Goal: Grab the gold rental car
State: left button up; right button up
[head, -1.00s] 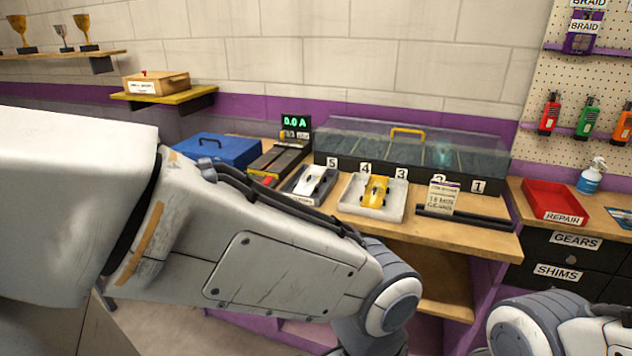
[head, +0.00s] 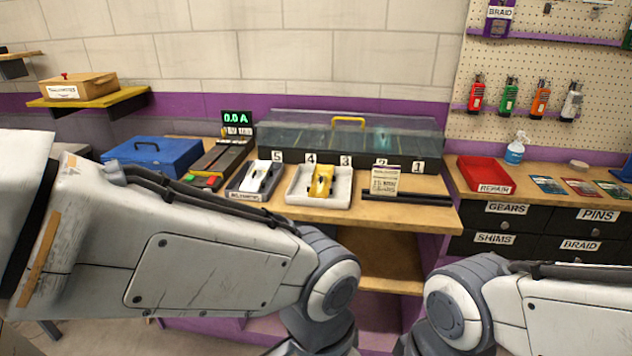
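The gold rental car (head: 321,180) sits in a pale grey tray (head: 335,203) on the wooden bench, just in front of the numbered case. My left arm reaches in from the left, well in front of and below the car. Its gripper is out of the picture at the bottom. My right arm comes in from the right, and its gripper is also out of the picture. Neither arm touches the car.
A white car (head: 262,176) sits in a dark tray left of the gold one. A clear-lidded case (head: 350,135) stands behind. A blue case (head: 152,155) and red repair bin (head: 484,173) flank the bench.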

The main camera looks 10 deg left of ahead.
aim_at(323, 176)
jog(key=u, duration=1.25)
jog(key=i, duration=1.95)
jog(key=z, duration=1.15)
